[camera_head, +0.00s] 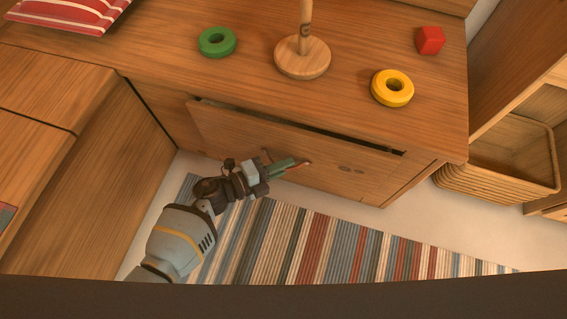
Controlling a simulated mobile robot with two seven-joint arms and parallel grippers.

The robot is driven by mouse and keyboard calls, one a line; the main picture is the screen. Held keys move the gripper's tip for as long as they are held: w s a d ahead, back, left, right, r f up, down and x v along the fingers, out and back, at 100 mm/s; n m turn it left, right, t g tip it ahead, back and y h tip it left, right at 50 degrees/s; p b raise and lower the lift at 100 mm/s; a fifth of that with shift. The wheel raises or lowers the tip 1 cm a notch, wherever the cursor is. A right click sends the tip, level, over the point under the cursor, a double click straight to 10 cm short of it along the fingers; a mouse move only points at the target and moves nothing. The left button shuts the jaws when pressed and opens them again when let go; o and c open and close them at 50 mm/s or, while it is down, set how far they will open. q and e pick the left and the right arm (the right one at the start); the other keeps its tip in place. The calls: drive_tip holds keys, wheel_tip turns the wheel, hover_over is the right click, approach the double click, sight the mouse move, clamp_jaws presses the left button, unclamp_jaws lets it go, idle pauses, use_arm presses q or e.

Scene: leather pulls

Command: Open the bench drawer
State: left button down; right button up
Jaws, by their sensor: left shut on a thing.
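The bench (130,50) is wooden, with a wide top across the upper part of the head view. Its drawer (330,161) has a wooden front that stands slightly out, with a dark gap along its top edge. A reddish-brown leather pull (268,156) is on the drawer front. My left gripper (296,167) is at the front and shut on the pull; its fingers partly hide it. My right gripper is not in view.
On the bench top are a green ring (217,42), a wooden peg stand (302,60), a yellow ring (392,88) and a red block (430,40). A striped rug (320,240) lies below. A wicker basket (500,185) stands at right.

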use_arm(q)
drive_tip(key=s+a+p, duration=0.3)
drive_tip(key=s, duration=0.7)
drive_tip(key=s+a+p, duration=0.3)
drive_tip(key=s, duration=0.7)
drive_tip(key=shift+s+a, duration=0.2)
drive_tip(key=shift+a, duration=0.1)
drive_tip(key=c, duration=1.5)
unclamp_jaws()
drive_tip(key=shift+c, duration=0.2)
drive_tip(key=shift+o, duration=0.2)
drive_tip(key=shift+a, duration=0.1)
drive_tip(key=p+v, duration=0.1)
drive_tip(key=v, duration=0.6)
drive_tip(key=shift+s+a, duration=0.25)
drive_tip(key=shift+a, duration=0.05)
